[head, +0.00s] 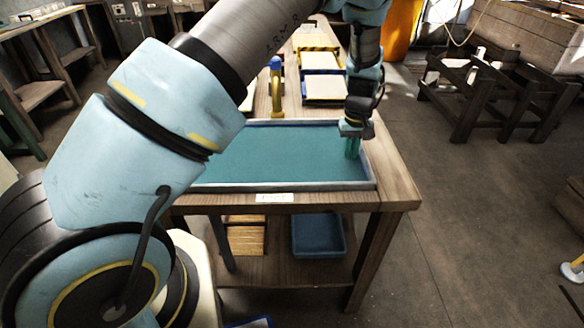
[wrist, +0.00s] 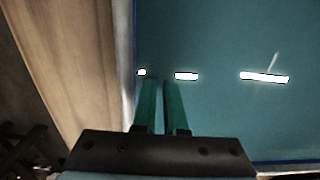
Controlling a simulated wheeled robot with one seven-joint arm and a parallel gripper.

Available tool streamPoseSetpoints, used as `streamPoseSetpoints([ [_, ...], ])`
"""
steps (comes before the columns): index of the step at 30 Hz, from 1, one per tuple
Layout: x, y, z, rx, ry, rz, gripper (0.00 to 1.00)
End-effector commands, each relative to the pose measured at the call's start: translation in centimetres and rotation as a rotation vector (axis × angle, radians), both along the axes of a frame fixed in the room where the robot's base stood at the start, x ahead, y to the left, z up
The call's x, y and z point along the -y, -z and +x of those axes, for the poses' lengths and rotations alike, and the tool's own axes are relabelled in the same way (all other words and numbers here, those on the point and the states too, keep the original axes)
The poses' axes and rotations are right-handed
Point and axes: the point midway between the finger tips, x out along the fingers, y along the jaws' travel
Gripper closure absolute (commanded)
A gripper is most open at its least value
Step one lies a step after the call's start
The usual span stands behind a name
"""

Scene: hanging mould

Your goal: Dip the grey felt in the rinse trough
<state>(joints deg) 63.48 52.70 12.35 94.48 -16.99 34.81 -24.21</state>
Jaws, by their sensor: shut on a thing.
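The rinse trough (head: 280,186) is a wide, shallow tray with a pale rim and teal water, set in the wooden table. Its water (wrist: 240,50) also fills much of the wrist view, with bright reflections. My gripper (head: 352,155) points down over the right end of the trough, inside the rim. I cannot tell whether the fingertips touch the water.
A blue bin (head: 318,237) sits on the shelf below. The trough's right wall and the table edge (wrist: 85,60) are close to my gripper. A dark wooden stand (head: 490,95) is at right.

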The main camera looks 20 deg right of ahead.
Motion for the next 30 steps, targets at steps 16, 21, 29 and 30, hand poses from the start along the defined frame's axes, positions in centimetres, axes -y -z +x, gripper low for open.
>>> streamPoseSetpoints([
  [16,-2.2,0.0,0.7,0.0,-0.002,-0.001,1.0],
  [21,-2.9,0.0,0.9,0.0,0.0,-0.001,1.0],
  [29,-2.7,0.0,0.9,0.001,0.001,0.0,1.0],
  [30,-2.6,0.0,0.8,0.001,0.001,0.0,1.0],
])
